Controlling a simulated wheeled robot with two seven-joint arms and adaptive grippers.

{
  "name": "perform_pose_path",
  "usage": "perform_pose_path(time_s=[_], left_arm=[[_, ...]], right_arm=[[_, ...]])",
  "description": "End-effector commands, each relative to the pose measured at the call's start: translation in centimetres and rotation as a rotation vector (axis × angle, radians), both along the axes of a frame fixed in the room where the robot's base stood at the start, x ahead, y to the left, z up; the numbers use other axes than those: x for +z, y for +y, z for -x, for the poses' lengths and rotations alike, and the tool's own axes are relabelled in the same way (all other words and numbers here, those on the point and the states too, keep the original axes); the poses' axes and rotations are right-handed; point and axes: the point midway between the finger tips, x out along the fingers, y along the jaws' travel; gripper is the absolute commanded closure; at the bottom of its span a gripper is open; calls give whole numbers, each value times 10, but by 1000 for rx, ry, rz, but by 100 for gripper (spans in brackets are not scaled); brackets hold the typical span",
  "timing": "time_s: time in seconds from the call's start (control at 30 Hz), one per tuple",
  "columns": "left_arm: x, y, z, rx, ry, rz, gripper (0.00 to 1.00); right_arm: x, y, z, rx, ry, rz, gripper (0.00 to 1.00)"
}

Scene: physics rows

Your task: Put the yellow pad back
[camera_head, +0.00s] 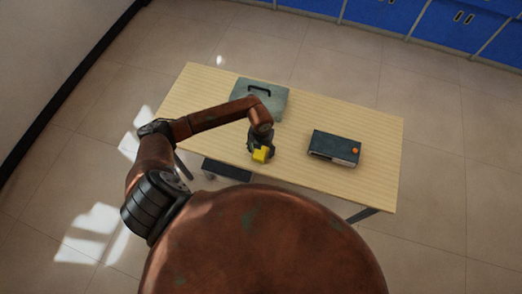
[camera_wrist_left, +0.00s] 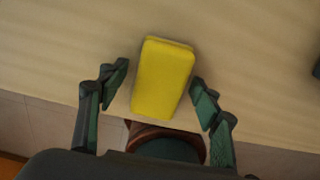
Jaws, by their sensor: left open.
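The yellow pad (camera_head: 262,155) is a small block near the front edge of the wooden table. In the left wrist view the yellow pad (camera_wrist_left: 163,78) lies between the fingers of my left gripper (camera_wrist_left: 160,86), with a gap on each side. The gripper is open and holds nothing. In the head view my left gripper (camera_head: 260,147) is at the pad and partly covers it. My right gripper is not in view.
A grey case (camera_head: 272,104) with a dark handle lies at the back of the table (camera_head: 360,118). A dark box (camera_head: 335,146) with an orange spot is right of the pad. The table's right end is clear. Blue cabinets (camera_head: 375,12) line the far wall.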

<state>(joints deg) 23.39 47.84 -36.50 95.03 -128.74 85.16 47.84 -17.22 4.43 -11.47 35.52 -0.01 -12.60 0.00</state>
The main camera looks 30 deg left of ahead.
Motion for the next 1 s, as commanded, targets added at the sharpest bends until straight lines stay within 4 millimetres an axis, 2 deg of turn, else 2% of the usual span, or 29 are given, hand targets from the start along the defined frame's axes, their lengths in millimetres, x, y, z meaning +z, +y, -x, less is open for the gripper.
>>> perform_pose_path(time_s=[0.17,0.33,0.7,0.8,1.0], left_arm=[[0,0,0,0,0,0,41],[13,1,-1,0,-3,-1,41],[87,1,-1,-1,-5,-1,41],[103,0,-1,0,-3,-1,41],[121,0,0,0,-1,0,41]], right_arm=[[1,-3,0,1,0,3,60],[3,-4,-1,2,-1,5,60],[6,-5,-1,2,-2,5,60],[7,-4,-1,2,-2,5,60],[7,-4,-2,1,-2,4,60]])
